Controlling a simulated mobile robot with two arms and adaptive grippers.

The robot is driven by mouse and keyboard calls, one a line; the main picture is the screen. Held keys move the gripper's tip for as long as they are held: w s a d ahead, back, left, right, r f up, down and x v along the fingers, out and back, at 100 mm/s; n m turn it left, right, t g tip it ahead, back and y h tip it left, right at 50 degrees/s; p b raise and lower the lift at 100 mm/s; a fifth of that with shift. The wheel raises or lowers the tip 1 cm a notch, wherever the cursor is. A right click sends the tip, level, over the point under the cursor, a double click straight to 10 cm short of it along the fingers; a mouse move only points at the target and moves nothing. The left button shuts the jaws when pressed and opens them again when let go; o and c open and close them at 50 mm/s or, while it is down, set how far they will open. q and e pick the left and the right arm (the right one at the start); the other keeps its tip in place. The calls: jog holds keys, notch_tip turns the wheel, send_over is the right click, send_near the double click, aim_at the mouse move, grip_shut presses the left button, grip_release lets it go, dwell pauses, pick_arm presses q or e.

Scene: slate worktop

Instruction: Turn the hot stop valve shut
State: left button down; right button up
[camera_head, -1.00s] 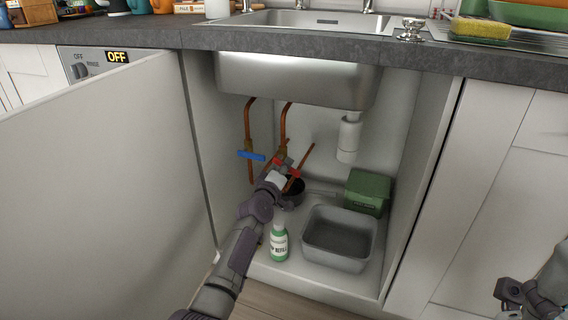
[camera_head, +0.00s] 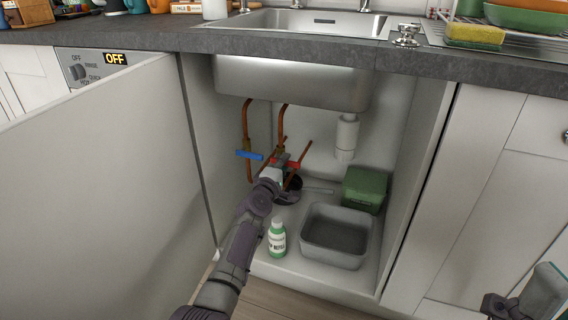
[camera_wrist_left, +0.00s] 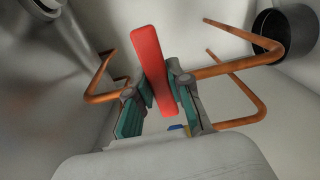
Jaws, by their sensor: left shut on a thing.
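The red lever handle (camera_head: 293,164) of the hot stop valve is on the right copper pipe (camera_head: 282,122) under the sink. It lies nearly level, across the pipe. In the left wrist view the red handle (camera_wrist_left: 152,62) runs between my fingers. My left gripper (camera_head: 276,170) is shut on it; the wrist hides part of the valve body in the head view. A blue lever handle (camera_head: 249,155) lies across the left copper pipe (camera_head: 247,120). My right gripper (camera_head: 496,305) is at the bottom right, partly cut off, and its jaws cannot be made out.
On the cabinet floor are a green-and-white bottle (camera_head: 277,240), a grey basin (camera_head: 335,262) and a green box (camera_head: 364,188). A white drain trap (camera_head: 346,138) hangs from the sink. The open cabinet door (camera_head: 100,190) stands left of my left arm.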

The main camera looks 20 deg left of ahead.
pick_arm(q)
jog(key=c, duration=1)
grip_release()
jog(key=shift+c, duration=0.2)
jog(key=s, duration=1.2)
jog(key=shift+a, duration=0.2)
